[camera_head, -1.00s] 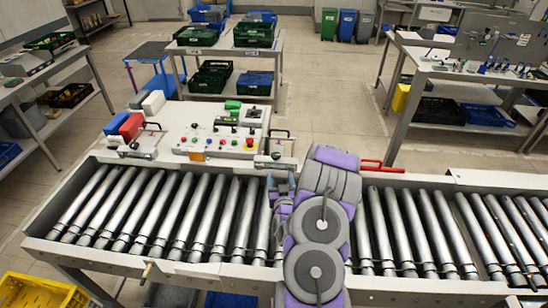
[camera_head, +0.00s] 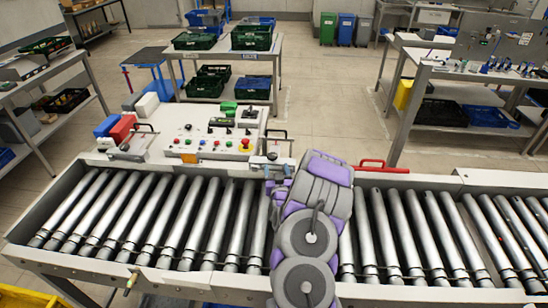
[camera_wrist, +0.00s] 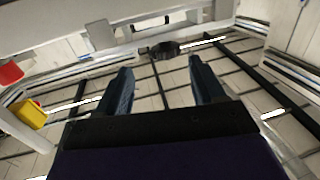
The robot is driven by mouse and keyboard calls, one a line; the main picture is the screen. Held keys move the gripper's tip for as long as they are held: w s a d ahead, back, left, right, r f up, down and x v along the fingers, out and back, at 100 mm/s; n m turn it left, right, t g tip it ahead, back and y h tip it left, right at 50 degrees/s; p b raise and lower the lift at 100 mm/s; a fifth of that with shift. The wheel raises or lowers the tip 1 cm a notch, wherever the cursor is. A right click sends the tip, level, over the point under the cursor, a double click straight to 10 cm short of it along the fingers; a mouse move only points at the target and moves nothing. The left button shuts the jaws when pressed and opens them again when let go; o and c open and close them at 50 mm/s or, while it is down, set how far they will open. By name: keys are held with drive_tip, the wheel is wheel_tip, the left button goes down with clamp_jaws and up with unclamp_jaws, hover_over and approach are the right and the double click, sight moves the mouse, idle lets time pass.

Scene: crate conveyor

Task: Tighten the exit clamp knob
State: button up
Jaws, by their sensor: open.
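A dark, round, knob-like part (camera_wrist: 165,48) sits on a pale rail in the wrist view, just beyond and between my fingertips. It appears to be the clamp knob, but I cannot confirm which clamp it belongs to. My gripper (camera_wrist: 160,77) is open, with two blue-grey fingers apart and nothing between them. In the head view my gripper (camera_head: 274,172) is near the conveyor's rear rail, beside a small clamp (camera_head: 272,158). My arm hides part of the rollers and rail, and the fingertips are hard to make out there.
The roller conveyor (camera_head: 130,262) runs across the front. A control panel (camera_head: 212,143) with buttons and toggle handles stands behind it. A red handle (camera_head: 372,163) is on the rear rail, right of my arm. In the wrist view, red and yellow parts (camera_wrist: 30,114) are at left.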

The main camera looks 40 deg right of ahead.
sight(273, 160)
drive_tip(key=w, duration=0.1)
drive_tip(key=w+d, duration=0.1)
drive_tip(key=w, duration=0.2)
drive_tip(key=shift+w+d+r+b, duration=0.3)
drive_tip(key=shift+d+r+b, duration=0.05)
drive_tip(key=shift+d+b, duration=0.05)
drive_tip(key=d, duration=0.1)
drive_tip(key=w+d, duration=0.2)
drive_tip(key=shift+w+d+f, duration=0.1)
drive_tip(key=shift+d+f, duration=0.2)
drive_tip(key=shift+f, duration=0.05)
drive_tip(key=shift+a+r, duration=0.25)
drive_tip(key=shift+a, duration=0.4)
drive_tip(key=shift+c, duration=1.1)
drive_tip(key=shift+d+f, duration=0.15)
drive_tip(key=shift+d, duration=0.2)
drive_tip(key=c, duration=0.6)
drive_tip(key=shift+a, duration=0.1)
drive_tip(key=shift+c, duration=0.6)
